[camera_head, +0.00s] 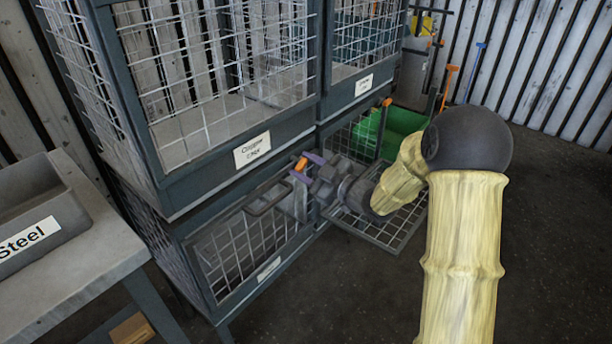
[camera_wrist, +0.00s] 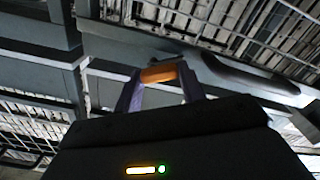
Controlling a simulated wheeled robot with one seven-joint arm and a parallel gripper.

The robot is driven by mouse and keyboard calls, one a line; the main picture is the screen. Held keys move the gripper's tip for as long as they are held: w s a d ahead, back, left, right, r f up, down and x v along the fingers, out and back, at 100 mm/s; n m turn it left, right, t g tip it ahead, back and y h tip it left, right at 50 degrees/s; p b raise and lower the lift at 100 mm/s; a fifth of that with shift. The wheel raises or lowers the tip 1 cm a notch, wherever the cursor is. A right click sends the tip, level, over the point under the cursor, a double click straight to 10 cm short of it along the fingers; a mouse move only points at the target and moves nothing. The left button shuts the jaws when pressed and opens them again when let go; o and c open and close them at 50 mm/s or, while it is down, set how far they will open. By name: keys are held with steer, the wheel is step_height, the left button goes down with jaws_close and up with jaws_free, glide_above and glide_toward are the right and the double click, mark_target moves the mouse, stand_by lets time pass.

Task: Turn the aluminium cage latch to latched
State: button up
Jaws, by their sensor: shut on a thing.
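An orange latch handle (camera_head: 301,164) sits at the top right corner of the lower left mesh cage's front. My gripper (camera_head: 306,168) has purple fingers, one on each side of this handle, and is shut on it. In the wrist view the orange handle (camera_wrist: 158,74) lies between the two fingertips (camera_wrist: 160,80). The lower left cage door (camera_head: 245,250) appears closed, with a grey pull handle (camera_head: 268,197) near its top. The label (camera_head: 268,269) on this cage is too small to read. My gripper body hides part of the frame beside the latch.
The copper cage (camera_head: 252,151) is above. A mesh door (camera_head: 395,228) stands out low behind my wrist, and another orange handle (camera_head: 387,102) is farther right. A green bin (camera_head: 403,130) is beyond. A table with a steel bin (camera_head: 28,240) stands left.

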steer(key=n+b, duration=0.3)
steer(key=b, duration=0.1)
steer(key=f+n+b, duration=0.1)
steer(key=n+b, duration=0.6)
steer(key=b, duration=0.1)
steer(key=shift+w+d+f+n+b, duration=0.1)
steer(key=shift+f+n+b, duration=0.05)
steer(key=shift+n+b, duration=0.95)
steer(key=shift+b, duration=0.05)
steer(key=o, duration=1)
steer(key=shift+r, duration=0.2)
steer(key=shift+d, duration=0.1)
steer(key=p+v, duration=0.4)
steer(key=v, duration=1.3)
steer(key=shift+d, duration=0.1)
